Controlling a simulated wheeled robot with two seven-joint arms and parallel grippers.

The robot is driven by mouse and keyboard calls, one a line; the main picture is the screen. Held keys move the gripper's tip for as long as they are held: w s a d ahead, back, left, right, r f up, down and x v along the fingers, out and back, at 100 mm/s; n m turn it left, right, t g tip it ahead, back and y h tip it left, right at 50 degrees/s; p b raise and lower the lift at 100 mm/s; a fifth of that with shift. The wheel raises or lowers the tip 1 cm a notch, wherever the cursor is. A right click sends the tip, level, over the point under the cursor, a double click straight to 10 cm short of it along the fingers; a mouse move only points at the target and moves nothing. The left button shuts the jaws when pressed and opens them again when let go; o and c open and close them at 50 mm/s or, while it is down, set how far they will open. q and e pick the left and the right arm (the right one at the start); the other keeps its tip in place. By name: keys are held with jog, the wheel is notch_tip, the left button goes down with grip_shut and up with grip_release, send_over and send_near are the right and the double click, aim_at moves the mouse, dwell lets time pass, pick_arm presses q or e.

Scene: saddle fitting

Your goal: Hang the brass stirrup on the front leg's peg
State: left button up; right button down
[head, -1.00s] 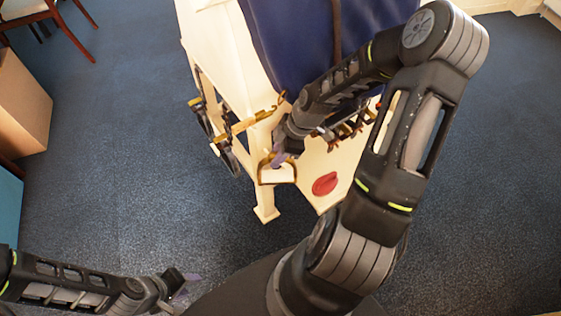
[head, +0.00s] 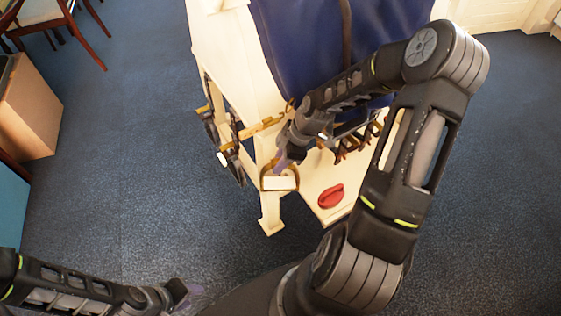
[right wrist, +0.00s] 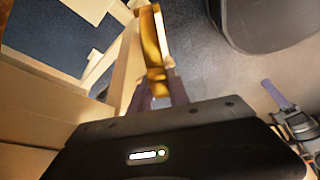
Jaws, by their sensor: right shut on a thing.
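The brass stirrup (head: 264,181) is held in my right gripper (head: 281,160), in front of the cream front leg (head: 268,210). In the right wrist view the brass piece (right wrist: 152,48) stands between the purple fingertips, beside the pale wood. A golden bar (head: 265,125) sticks out near the top of the leg; I cannot tell whether it is the peg. The stirrup is lower than this bar in the picture. My left gripper (head: 188,291) is low at the left, away from the rack; its jaw opening is unclear.
The cream rack carries a dark blue cover (head: 300,45). Dark gear with brass parts (head: 228,160) hangs at its left side. A red object (head: 330,196) lies on the low shelf (head: 325,213), with brown items (head: 350,145) behind. A cardboard-brown box (head: 30,115) stands left. Carpet between is clear.

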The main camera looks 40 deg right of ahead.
jog(key=shift+w+f, duration=0.15)
jog(key=shift+w, duration=0.15)
jog(key=c, duration=1.2)
grip_release()
jog(key=shift+a, duration=0.1)
jog(key=shift+o, duration=0.2)
jog(key=shift+w+d+r, duration=0.1)
jog(key=shift+d+r, duration=0.2)
jog(key=shift+r, duration=0.4)
jog(key=p+v, duration=0.1)
jog(key=v, duration=0.2)
jog(key=p+v, duration=0.1)
jog(key=v, duration=0.2)
jog(key=shift+s+r, duration=0.15)
jog(key=shift+s, duration=0.15)
jog(key=shift+s+r, duration=0.15)
jog(key=shift+r, duration=0.05)
jog(key=shift+s+d, duration=0.1)
jog(key=shift+s, duration=0.05)
